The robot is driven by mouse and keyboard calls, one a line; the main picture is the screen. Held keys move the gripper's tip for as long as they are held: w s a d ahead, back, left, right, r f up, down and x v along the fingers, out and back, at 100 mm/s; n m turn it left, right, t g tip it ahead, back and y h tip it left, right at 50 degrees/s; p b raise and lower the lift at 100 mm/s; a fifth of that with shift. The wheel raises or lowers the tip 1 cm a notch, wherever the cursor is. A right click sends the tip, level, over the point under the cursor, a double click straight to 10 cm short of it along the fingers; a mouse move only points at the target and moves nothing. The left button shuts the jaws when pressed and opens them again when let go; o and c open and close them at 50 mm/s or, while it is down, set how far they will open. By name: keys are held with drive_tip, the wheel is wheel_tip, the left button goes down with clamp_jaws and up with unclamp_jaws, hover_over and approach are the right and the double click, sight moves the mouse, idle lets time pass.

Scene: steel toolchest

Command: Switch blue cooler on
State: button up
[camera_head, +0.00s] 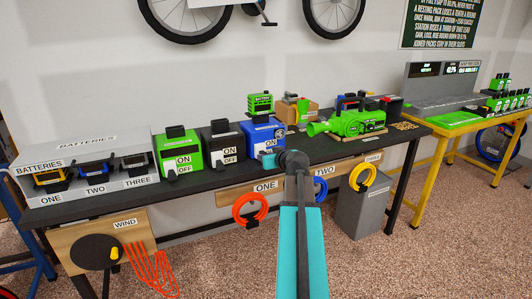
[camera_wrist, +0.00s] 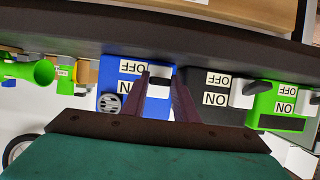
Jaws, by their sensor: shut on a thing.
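The blue cooler (camera_head: 262,129) stands on the dark bench, right of the black cooler. In the wrist view, which is upside down, the blue cooler (camera_wrist: 108,90) shows ON and OFF labels and a round vent. Beside the labels is its white switch plate (camera_wrist: 158,91) with a dark switch lever (camera_wrist: 160,80). My gripper (camera_wrist: 160,78) has a finger on each side of this lever and is shut on it. In the head view my gripper (camera_head: 268,158) is at the cooler's front, partly hidden by my arm. I cannot tell the lever's exact position.
The black cooler (camera_head: 221,140) and green cooler (camera_head: 178,147) stand to the left with similar switches. A grey battery rack (camera_head: 95,145) is at the far left. A green horn-shaped machine (camera_head: 345,124) stands to the right. An orange cable coil (camera_head: 250,208) hangs below the bench edge.

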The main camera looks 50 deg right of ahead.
sight(263, 153)
drive_tip(key=shift+w+d+r+g+y+p, duration=0.15)
drive_tip(key=shift+r+g+p, duration=0.3)
drive_tip(key=shift+p, duration=0.9)
drive_tip(key=shift+w+a+r+g+y+p, duration=0.1)
drive_tip(key=shift+r+g+y+p, duration=0.35)
drive_tip(key=shift+p, duration=0.85)
drive_tip(key=shift+w+d+r+g+p, duration=0.25)
drive_tip(key=shift+g+p, duration=0.35)
drive_tip(key=shift+p, duration=0.75)
drive_tip(key=p, duration=0.1)
drive_tip(key=g+p, duration=0.1)
drive_tip(key=p, duration=0.1)
drive_tip(key=shift+w+a+r+y, duration=0.1)
drive_tip(key=shift+a+r+y, duration=0.05)
drive_tip(key=shift+r+y, duration=0.2)
drive_tip(key=shift+g+p, duration=0.4)
drive_tip(key=shift+p, duration=0.15)
drive_tip(key=o, duration=1.1)
drive_tip(key=shift+c, duration=0.2)
drive_tip(key=shift+s+a+r, duration=0.1)
drive_tip(key=shift+s+r, duration=0.25)
drive_tip(key=shift+s, duration=0.1)
drive_tip(key=b+v, duration=0.1)
drive_tip(key=v, duration=1.1)
drive_tip(key=shift+r, duration=0.35)
